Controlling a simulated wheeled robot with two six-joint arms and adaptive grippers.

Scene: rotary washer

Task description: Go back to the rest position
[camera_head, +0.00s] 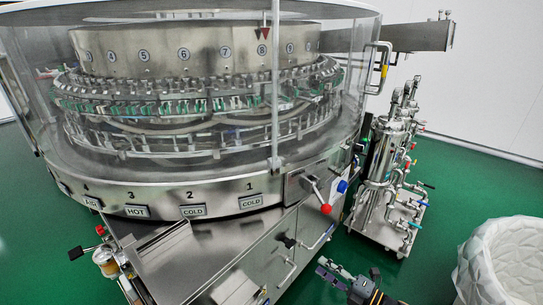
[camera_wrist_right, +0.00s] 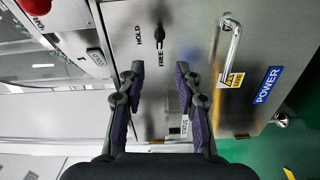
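The rotary washer (camera_head: 190,195) fills the left and middle of the head view, with a clear cover over its ring of clamps. My right gripper (camera_head: 335,272) is low in the head view, in front of the washer's lower cabinet and apart from it. In the right wrist view my right gripper (camera_wrist_right: 160,78) has its two fingers spread apart with nothing between them. Beyond them is a steel panel with a HOLD/FREE switch (camera_wrist_right: 159,36). My left gripper is not in view.
A red-knobbed lever (camera_head: 325,208) sticks out from the washer's front. A steel piping unit (camera_head: 385,185) stands to its right. A white lined bin (camera_head: 500,260) is at lower right. In the wrist view, a door handle (camera_wrist_right: 232,42) is beside a POWER label (camera_wrist_right: 267,85). Green floor is open between.

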